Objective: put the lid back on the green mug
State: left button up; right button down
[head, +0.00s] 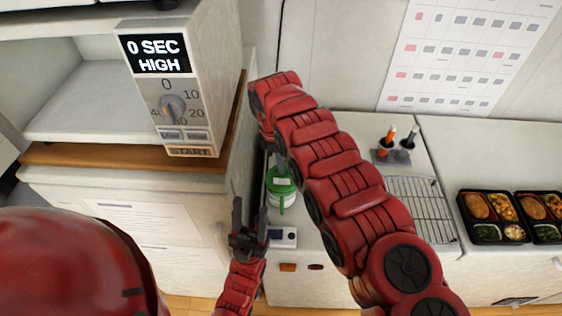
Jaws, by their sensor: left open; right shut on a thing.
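The green mug (281,190) stands on the white counter left of centre, with a pale label on its front. My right arm reaches over from the lower right and bends down behind the mug. My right gripper (271,154) is just above the mug, mostly hidden by my own arm, and is shut on the lid. The lid is small and partly hidden, and I cannot tell whether it touches the rim. My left gripper (250,218) is open and empty, in front and to the left of the mug, fingers pointing up.
A microwave (168,90) stands at the left on a wooden board. A small white device with a display (283,237) sits before the mug. A wire rack (418,205), a holder with orange and grey tools (397,150) and two bento trays (494,218) lie to the right.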

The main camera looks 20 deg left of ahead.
jog(key=shift+s, duration=0.1)
dwell(0.3)
jog(key=shift+b, duration=0.65)
dwell(0.9)
jog(key=shift+f+b, duration=0.15)
jog(key=shift+b, duration=0.7)
dwell(0.6)
jog(key=c, duration=0.8)
grip_release()
jog(key=shift+o, duration=0.5)
jog(key=o, duration=0.4)
